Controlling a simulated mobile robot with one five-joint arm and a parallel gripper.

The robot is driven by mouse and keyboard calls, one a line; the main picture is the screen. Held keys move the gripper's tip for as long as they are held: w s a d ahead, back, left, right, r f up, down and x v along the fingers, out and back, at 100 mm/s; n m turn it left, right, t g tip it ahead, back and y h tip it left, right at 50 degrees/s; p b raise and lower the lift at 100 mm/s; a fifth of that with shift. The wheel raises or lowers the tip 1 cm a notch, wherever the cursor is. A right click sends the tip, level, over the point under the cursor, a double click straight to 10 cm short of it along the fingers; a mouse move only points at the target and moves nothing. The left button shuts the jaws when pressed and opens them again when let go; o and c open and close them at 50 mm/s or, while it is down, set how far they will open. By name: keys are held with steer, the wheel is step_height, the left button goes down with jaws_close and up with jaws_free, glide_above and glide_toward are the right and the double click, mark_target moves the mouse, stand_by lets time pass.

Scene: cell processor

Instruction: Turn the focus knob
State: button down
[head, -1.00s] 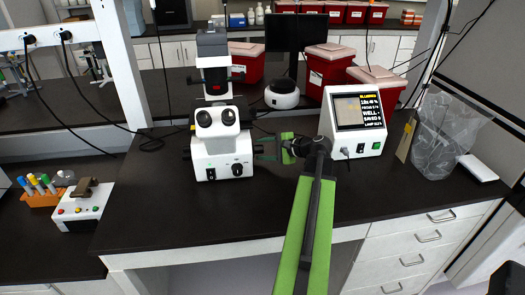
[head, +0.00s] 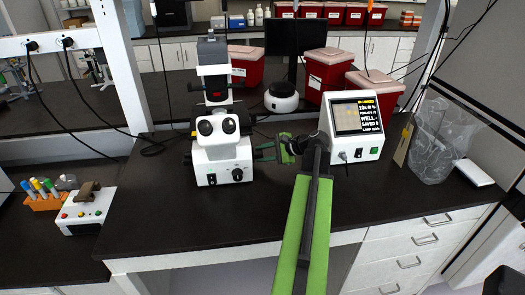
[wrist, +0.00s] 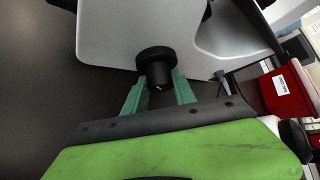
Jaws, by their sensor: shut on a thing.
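The microscope (head: 217,160) is white with black eyepieces and stands on the dark bench. In the wrist view its white side (wrist: 120,35) carries a black round focus knob (wrist: 155,62). My gripper (wrist: 160,88) has its two green fingers on either side of this knob, shut on it. In the head view my gripper (head: 266,151) reaches in from the right to the microscope's right side. The knob is too small to make out clearly there.
A white display box (head: 352,125) stands to the right of my gripper. Red bins (head: 328,72) and a dark monitor are behind. A white box with coloured buttons (head: 85,212) is at left. The bench front is clear.

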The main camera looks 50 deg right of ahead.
steer(key=g+p, duration=0.1)
steer(key=m+g+y+p, duration=0.1)
steer(key=shift+w+d+r+m+p, duration=0.15)
steer(key=shift+d+r+m+p, duration=0.1)
steer(key=shift+m+p, duration=0.1)
steer(key=shift+f+m+g+y+p, duration=0.15)
steer(key=shift+m+g+y+p, duration=0.55)
steer(key=shift+g+y, duration=0.5)
steer(key=c, duration=1)
jaws_free()
steer(key=shift+w, duration=0.1)
steer(key=shift+w+r+p+v, duration=0.1)
steer(key=shift+r+p+v, duration=0.05)
steer(key=shift+p+v, duration=3.55)
steer(key=shift+w+r+p+v, duration=0.1)
steer(key=shift+p+v, duration=2.3)
steer(key=shift+v, duration=2.6)
